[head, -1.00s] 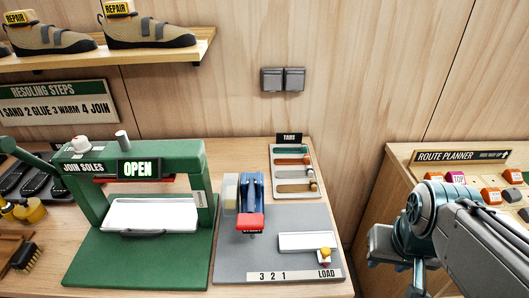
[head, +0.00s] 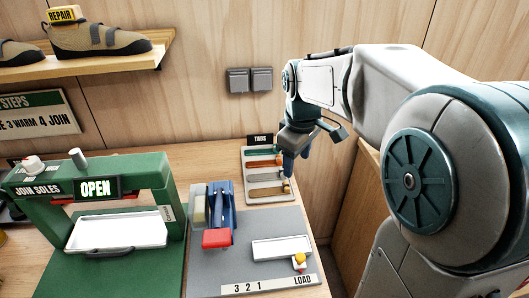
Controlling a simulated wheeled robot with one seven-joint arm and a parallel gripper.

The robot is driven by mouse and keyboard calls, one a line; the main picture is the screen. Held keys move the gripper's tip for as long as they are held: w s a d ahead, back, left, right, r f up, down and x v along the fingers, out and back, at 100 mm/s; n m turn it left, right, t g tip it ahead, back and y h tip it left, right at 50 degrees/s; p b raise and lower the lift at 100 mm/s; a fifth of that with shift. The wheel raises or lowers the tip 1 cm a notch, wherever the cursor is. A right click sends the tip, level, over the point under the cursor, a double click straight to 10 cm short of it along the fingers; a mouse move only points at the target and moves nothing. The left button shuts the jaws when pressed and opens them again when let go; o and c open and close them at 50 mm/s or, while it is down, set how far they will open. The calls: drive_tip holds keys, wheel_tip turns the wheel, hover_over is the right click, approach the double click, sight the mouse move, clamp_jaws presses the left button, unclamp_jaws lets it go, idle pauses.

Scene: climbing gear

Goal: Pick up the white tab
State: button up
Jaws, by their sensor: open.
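The TABS rack (head: 249,197) stands at the back right of the bench, below a black TABS sign (head: 260,139). Its rows hold teal, orange, pale and tan strips with small knobs at the right end. A pale strip (head: 264,177) lies in the third row; it is too small to tell surely that it is the white tab. My gripper (head: 296,162) is open and points down over the rack's right edge, partly hiding the right ends of the upper rows. I see nothing held in it.
The green JOIN SOLES press (head: 153,174) reads OPEN at left. A wooden wall stands behind.

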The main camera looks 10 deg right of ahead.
drive_tip(key=w+n, duration=0.4)
drive_tip(key=w, duration=0.5)
drive_tip(key=n+g, duration=0.1)
drive_tip(key=n, duration=0.4)
approach(282, 170)
drive_tip(key=f, duration=0.1)
drive_tip(key=f+p, duration=0.1)
drive_tip(key=f, duration=0.1)
drive_tip(key=shift+w+d+f, duration=0.15)
drive_tip(key=shift+d, duration=0.2)
drive_tip(key=shift+a+f+p, duration=0.15)
drive_tip(key=shift+f+p, duration=0.25)
drive_tip(key=shift+f, duration=0.95)
drive_tip(key=shift+a+f+p, duration=0.1)
drive_tip(key=shift+f+p, duration=0.25)
drive_tip(key=shift+f, duration=1.05)
drive_tip(key=shift+c, duration=0.3)
drive_tip(key=c, duration=1)
